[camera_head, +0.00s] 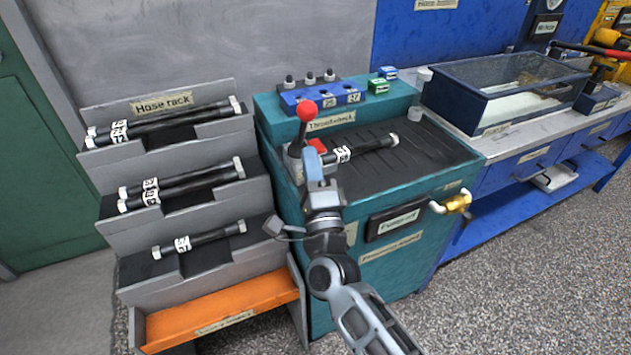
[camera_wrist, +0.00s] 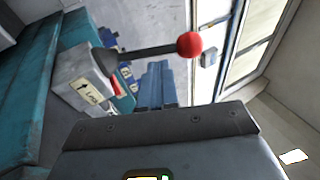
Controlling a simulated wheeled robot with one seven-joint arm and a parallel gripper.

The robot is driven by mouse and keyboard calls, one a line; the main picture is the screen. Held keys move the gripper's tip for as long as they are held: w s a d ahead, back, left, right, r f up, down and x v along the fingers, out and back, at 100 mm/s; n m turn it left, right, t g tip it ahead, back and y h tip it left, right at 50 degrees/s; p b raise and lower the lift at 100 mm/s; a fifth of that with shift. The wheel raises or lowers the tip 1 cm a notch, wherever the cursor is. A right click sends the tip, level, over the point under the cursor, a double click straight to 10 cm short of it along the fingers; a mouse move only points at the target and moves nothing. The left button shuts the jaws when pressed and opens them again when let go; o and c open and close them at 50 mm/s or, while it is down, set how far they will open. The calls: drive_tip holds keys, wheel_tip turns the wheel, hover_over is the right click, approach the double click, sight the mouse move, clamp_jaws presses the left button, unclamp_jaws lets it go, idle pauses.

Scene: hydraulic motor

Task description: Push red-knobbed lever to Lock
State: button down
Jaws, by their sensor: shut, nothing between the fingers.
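The lever's red knob (camera_head: 306,110) stands at the left end of the teal bench, on a dark shaft rising from a grey block. In the wrist view the red knob (camera_wrist: 189,45) is at the end of a dark arm that runs left to the grey block (camera_wrist: 85,85). That block bears a label with an arrow, seemingly reading "Lock". My gripper (camera_head: 314,160) is shut and empty, in front of and below the knob in the head view. Its fingers (camera_wrist: 156,85) show below the lever in the wrist view, with no clear contact. They partly hide the block in the head view.
A hose (camera_head: 365,149) lies on the teal bench top (camera_head: 430,150), right of my gripper. A blue block with fittings (camera_head: 320,98) stands behind the lever. The hose rack (camera_head: 165,103) is at the left. A glass-topped tank (camera_head: 510,80) stands at the right.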

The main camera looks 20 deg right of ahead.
sight(302, 128)
drive_tip(key=shift+p+x, duration=0.35)
drive_tip(key=shift+x, duration=1.95)
drive_tip(key=shift+r, duration=0.15)
drive_tip(key=r+g+p, duration=0.1)
drive_tip(key=p, duration=0.3)
drive_tip(key=shift+w+r, duration=0.1)
drive_tip(key=shift+w, duration=0.25)
drive_tip(key=shift+w+r+n+p, duration=0.3)
drive_tip(key=shift+w+p, duration=0.3)
drive_tip(key=shift+p, duration=0.3)
drive_tip(key=w+b, duration=0.1)
drive_tip(key=w, duration=0.2)
drive_tip(key=w+r+b, duration=0.1)
drive_tip(key=w, duration=0.1)
drive_tip(key=shift+w, duration=0.4)
drive_tip(key=shift+w+r, duration=0.1)
drive_tip(key=shift+r, duration=0.15)
